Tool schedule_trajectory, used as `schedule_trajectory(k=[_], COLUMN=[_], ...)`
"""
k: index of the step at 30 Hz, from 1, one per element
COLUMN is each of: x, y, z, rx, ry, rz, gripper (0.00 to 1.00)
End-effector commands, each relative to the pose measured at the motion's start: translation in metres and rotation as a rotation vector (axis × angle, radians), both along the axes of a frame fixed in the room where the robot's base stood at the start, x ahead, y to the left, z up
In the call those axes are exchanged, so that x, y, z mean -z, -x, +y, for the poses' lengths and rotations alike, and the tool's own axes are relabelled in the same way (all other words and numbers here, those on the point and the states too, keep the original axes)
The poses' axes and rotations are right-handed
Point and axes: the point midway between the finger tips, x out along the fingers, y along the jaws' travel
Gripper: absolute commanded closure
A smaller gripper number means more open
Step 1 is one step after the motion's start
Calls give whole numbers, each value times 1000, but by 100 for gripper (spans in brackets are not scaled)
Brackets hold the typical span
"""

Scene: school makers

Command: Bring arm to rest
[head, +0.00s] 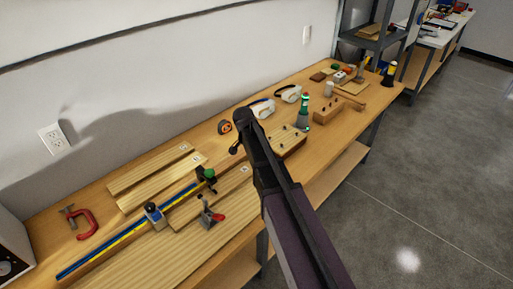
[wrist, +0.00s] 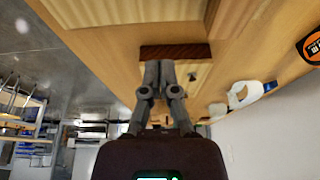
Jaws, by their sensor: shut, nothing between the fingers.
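My arm (head: 285,200) reaches up from the bottom of the head view across the workbench (head: 110,250). Its far end stands over the middle of the bench. My gripper (wrist: 163,64) shows in the wrist view with its two grey fingers together and nothing between them. The fingertips appear just in front of a dark brown wooden edge (wrist: 175,52); I cannot tell whether they touch it. In the head view the fingers are mostly hidden or too small to make out.
A wooden block with pegs (head: 289,142) lies beside the arm. Wooden boards (head: 150,169), a red clamp (head: 83,224), a blue bar (head: 105,255), a toggle clamp (head: 211,217), safety glasses (head: 262,108) and a green-topped bottle (head: 304,112) crowd the bench. The floor (head: 430,190) at right is clear.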

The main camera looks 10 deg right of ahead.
Motion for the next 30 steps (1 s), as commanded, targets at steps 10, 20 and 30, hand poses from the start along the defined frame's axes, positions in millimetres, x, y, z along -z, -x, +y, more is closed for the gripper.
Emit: schedule_trajectory(k=[10,20,30], x=[0,2,7], y=[0,20,110], z=[0,-4,-21], rx=[-1,-59,-382], ry=[0,-5,-51], rz=[0,34,179], gripper=[100,100,100])
